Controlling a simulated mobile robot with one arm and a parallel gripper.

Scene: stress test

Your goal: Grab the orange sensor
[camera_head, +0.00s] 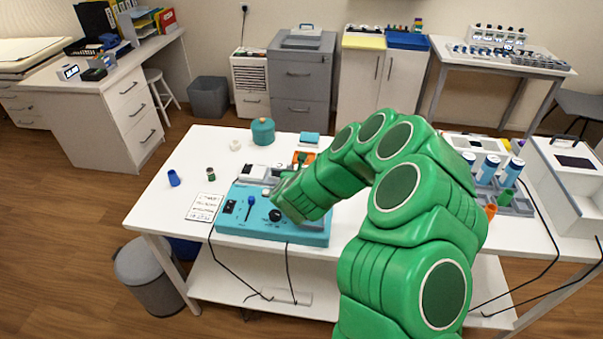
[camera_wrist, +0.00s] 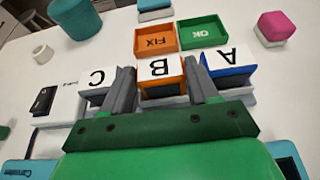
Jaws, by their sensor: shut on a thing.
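The orange sensor (camera_wrist: 162,91) has an orange body and a white top marked B, and sits in the middle of the wrist view. My gripper (camera_wrist: 158,76) has one grey finger on each side of it and is shut on it. A white-topped block marked C (camera_wrist: 97,88) stands just left of the left finger. A blue block with a white top marked A (camera_wrist: 229,66) stands just right of the right finger. In the head view my arm hides the sensor and most of the gripper. I cannot tell whether the sensor is lifted off its base.
An orange FIX tray (camera_wrist: 155,38) and a green OK tray (camera_wrist: 203,31) lie just behind the blocks. A teal device (camera_head: 262,226) with knobs stands at the table's front. A teal pot (camera_wrist: 75,18), a white ring (camera_wrist: 42,54) and a pink block (camera_wrist: 272,28) stand around.

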